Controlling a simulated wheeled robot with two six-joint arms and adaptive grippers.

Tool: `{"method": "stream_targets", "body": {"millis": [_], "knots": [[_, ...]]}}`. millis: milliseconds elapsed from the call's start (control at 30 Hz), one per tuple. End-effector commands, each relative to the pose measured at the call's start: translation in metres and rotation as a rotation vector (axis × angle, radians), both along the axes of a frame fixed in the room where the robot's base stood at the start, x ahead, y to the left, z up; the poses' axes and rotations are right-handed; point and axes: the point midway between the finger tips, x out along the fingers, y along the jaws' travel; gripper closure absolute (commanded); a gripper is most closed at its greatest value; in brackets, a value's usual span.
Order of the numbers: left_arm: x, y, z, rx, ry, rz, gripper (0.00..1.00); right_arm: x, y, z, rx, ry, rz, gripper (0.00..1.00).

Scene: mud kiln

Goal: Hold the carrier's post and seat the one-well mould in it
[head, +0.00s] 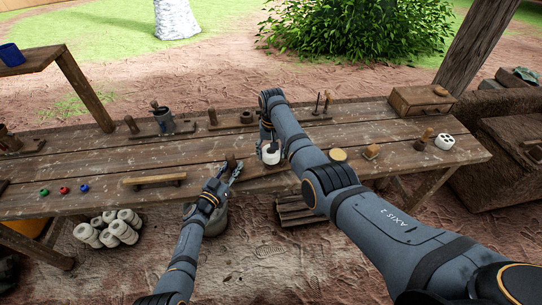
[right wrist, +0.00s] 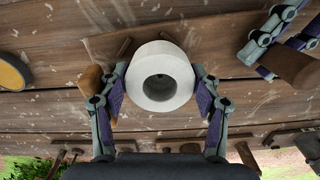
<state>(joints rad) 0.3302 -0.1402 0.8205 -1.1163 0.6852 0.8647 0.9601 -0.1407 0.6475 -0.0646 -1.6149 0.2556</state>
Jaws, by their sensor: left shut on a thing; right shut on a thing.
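The one-well mould is a white cylinder (head: 271,153) with a single round hole. It fills the middle of the right wrist view (right wrist: 163,76). My right gripper (right wrist: 162,96) is shut on it, a finger on each side, and the mould looks upright. The carrier's brown post (head: 231,160) stands to its left in the head view; it also shows at the upper right of the right wrist view (right wrist: 297,68). My left gripper (head: 224,173) is shut on this post. The carrier's board is largely hidden by my grippers and the mould. I cannot tell whether the mould touches it.
A white several-holed mould (head: 445,142) sits at the right of the bench. A drawer box (head: 420,101) stands at the back right. Wooden fixtures with a dark cup (head: 165,121) line the back edge. A wooden bar (head: 153,181) and small coloured rings (head: 63,189) lie left.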

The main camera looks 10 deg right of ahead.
Motion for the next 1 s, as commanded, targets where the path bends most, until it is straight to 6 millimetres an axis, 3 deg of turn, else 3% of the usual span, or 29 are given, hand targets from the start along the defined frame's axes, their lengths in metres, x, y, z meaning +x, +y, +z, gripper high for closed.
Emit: {"method": "stream_targets", "body": {"millis": [33,433,800,1000], "knots": [[-0.001,0.012,-0.011,0.023,0.018,0.017,1.0,0.005,-0.015,0.008,-0.025,-0.013,-0.014,0.76],[-0.001,0.011,-0.012,0.024,0.019,0.016,1.0,0.005,-0.015,0.013,-0.025,-0.014,-0.014,0.76],[-0.001,0.011,-0.012,0.024,0.019,0.016,1.0,0.005,-0.015,0.049,-0.025,-0.014,-0.015,0.76],[-0.001,0.011,-0.011,0.025,0.018,0.016,1.0,0.004,-0.015,0.051,-0.025,-0.012,-0.015,0.76]]}}
